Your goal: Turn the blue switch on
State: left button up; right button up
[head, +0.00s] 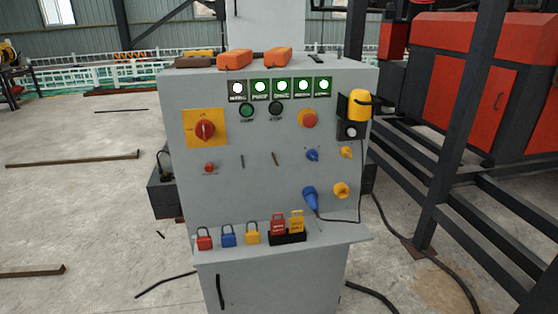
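A small blue rotary switch (313,155) sits on the right half of the grey control panel (225,190), below the red mushroom button. Its handle looks tilted, but it is too small to read its setting. A yellow switch (346,152) is just to its right. A larger blue plug-like piece (310,198) with a black cable is lower on the same panel. Neither of my grippers shows in the head view, and nothing covers the blue switch.
A shelf lip holds red (204,242), blue (228,239) and yellow padlocks (252,237), and a black tray (287,238) with tags. A yellow lamp-like piece (360,104) protrudes at upper right. Dark steel frames stand to the right; floor at left is mostly open.

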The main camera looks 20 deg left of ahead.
aim_at(312, 155)
jog(key=u, duration=2.25)
jog(key=i, duration=1.05)
jog(key=z, duration=3.45)
